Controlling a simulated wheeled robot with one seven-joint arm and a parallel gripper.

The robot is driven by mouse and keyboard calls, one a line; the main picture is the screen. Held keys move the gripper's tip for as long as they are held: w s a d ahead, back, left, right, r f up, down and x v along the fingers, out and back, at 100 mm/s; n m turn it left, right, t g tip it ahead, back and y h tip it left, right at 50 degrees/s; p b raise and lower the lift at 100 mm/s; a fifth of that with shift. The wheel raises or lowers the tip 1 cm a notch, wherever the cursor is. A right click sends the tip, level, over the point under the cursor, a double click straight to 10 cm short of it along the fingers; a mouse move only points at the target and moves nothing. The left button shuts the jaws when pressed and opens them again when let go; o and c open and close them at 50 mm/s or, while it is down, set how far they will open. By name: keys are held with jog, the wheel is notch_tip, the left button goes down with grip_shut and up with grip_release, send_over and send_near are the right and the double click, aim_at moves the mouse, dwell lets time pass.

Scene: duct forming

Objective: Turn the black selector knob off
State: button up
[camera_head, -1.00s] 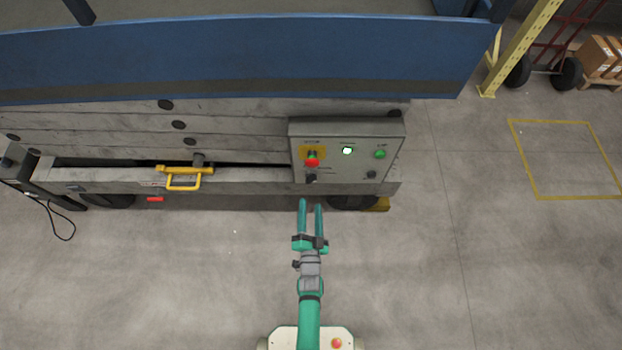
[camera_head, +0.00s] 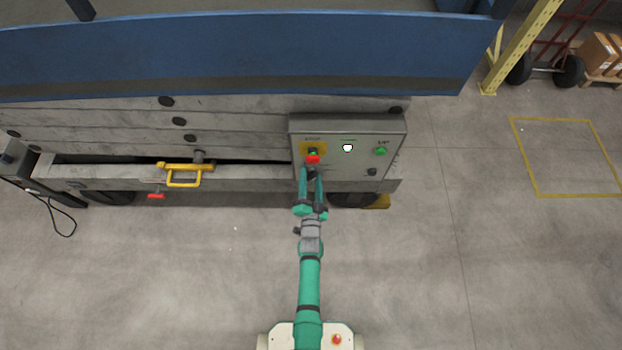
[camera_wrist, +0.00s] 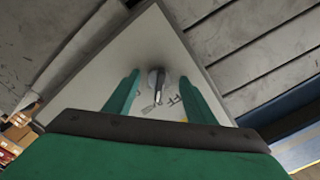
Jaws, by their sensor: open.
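The black selector knob (camera_wrist: 157,82) sits on the face of the grey control box (camera_head: 345,126), at its lower left. In the wrist view it shows between the two green fingers of my gripper (camera_wrist: 156,88), with a light pointer bar. In the head view the knob (camera_head: 311,174) is partly hidden by the fingers, below the red stop button. My gripper (camera_head: 311,172) is open, with one finger on each side of the knob. I cannot tell whether the fingers touch it. Lettering beside the knob is partly legible in the wrist view.
The box also carries a red stop button (camera_head: 313,157) on a yellow plate, a lit white lamp (camera_head: 347,148), a green button (camera_head: 381,151) and another dark knob (camera_head: 371,172). A yellow handle (camera_head: 184,174) is to the left.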

jog(key=shift+c, duration=0.3)
jog(key=c, duration=1)
jog(key=shift+n, duration=1)
jog(key=shift+s+n, duration=0.1)
jog(key=shift+n, duration=3.3)
